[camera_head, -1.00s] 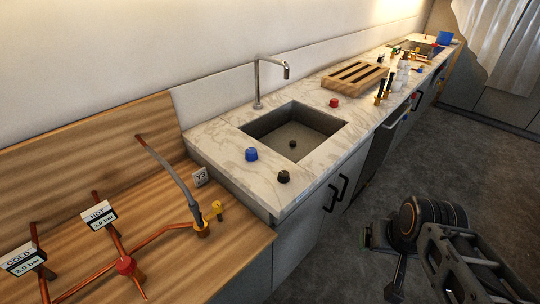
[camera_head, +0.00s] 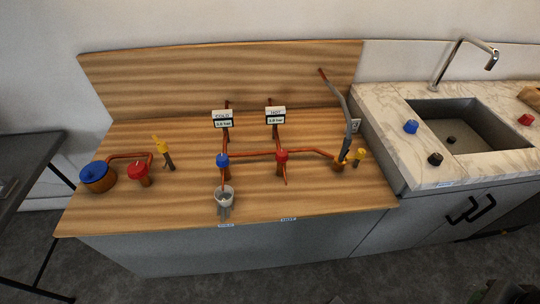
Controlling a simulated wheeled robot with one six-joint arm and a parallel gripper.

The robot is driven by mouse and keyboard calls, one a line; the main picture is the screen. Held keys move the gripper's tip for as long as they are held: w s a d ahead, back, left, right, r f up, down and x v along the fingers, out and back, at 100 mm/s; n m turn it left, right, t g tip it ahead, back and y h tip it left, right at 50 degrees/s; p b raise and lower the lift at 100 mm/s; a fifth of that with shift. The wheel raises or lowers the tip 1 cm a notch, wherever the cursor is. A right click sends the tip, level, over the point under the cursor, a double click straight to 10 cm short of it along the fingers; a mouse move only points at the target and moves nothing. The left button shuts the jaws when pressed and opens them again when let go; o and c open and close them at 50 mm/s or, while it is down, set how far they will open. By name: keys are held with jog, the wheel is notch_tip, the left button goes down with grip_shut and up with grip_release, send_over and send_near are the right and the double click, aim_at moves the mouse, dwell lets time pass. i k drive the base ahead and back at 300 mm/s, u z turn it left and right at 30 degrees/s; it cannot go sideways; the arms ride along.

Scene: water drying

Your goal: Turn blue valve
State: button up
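A small blue valve (camera_head: 222,160) sits on the copper pipe below the COLD gauge (camera_head: 223,118), near the middle of the wooden bench. A red valve (camera_head: 281,156) sits to its right, below the HOT gauge (camera_head: 275,116). A clear cup (camera_head: 225,197) stands in front of the blue valve, near the bench's front edge. My gripper is not in view; only a dark, cut-off shape, perhaps part of my arm, shows at the bottom right corner.
A blue-topped copper pot (camera_head: 97,176), a red knob (camera_head: 138,169) and a yellow-topped fitting (camera_head: 161,146) stand at the bench's left. A grey hose (camera_head: 346,112) rises at right beside a yellow tap (camera_head: 359,155). A marble sink counter (camera_head: 390,108) adjoins the right side.

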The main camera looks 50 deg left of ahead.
aim_at(222, 160)
jog(key=i, duration=0.45)
jog(key=u, duration=2.4)
jog(key=k, duration=1.25)
jog(key=u, duration=1)
jog(key=i, duration=1.3)
jog(key=z, duration=0.75)
jog(key=i, duration=0.7)
